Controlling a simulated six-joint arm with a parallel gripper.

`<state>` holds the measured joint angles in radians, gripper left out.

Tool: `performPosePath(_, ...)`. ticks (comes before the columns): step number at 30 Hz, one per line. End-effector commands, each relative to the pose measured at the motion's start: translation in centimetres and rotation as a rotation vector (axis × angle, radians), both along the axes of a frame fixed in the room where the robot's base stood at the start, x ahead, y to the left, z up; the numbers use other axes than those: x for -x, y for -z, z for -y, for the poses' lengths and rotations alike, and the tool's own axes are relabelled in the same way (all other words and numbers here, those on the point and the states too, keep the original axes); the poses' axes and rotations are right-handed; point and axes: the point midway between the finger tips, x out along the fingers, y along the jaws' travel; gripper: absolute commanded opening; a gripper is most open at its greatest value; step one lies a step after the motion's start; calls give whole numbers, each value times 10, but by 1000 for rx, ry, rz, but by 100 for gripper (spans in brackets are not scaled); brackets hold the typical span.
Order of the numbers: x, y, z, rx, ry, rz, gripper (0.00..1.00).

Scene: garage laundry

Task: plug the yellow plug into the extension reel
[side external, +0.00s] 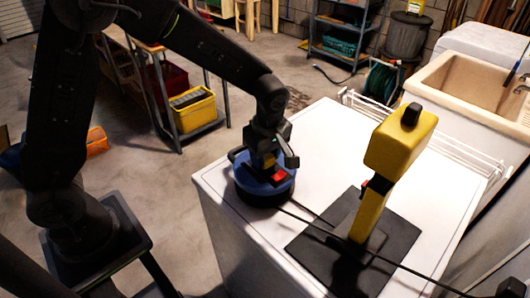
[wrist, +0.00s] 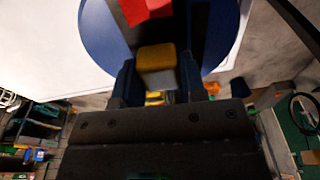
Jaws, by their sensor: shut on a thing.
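The extension reel is a round blue drum (side external: 263,184) on the near left corner of the white worktop, with a red part (side external: 279,176) on its top. In the wrist view the reel's blue disc (wrist: 98,32) and red part (wrist: 146,10) are at the top. My gripper (wrist: 157,75) is shut on the yellow plug (wrist: 156,56), which sits between the fingers over the reel's dark middle band. In the side view the plug is a small yellow patch (side external: 268,160) at the fingertips, just above the reel. I cannot tell whether the plug touches the reel or is seated in it.
A yellow upright device (side external: 400,142) stands on a dark mat (side external: 400,235) to the right. A black cable runs from the reel across the white worktop (side external: 325,130). A white rack (side external: 425,132) lines the back edge, beside a beige sink (side external: 440,82).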

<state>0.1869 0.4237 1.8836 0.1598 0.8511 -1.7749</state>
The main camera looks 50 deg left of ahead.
Motion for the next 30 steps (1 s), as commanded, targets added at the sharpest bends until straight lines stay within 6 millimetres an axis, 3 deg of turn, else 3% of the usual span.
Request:
performPosePath(8, 0, 6, 0, 0, 0, -1, 17)
performPosePath(9, 0, 6, 0, 0, 0, -1, 39)
performPosePath(18, 0, 6, 0, 0, 0, -1, 67)
performPosePath(26, 0, 5, 0, 0, 0, 0, 68)
performPosePath(30, 0, -8, 2, 0, 0, 3, 68)
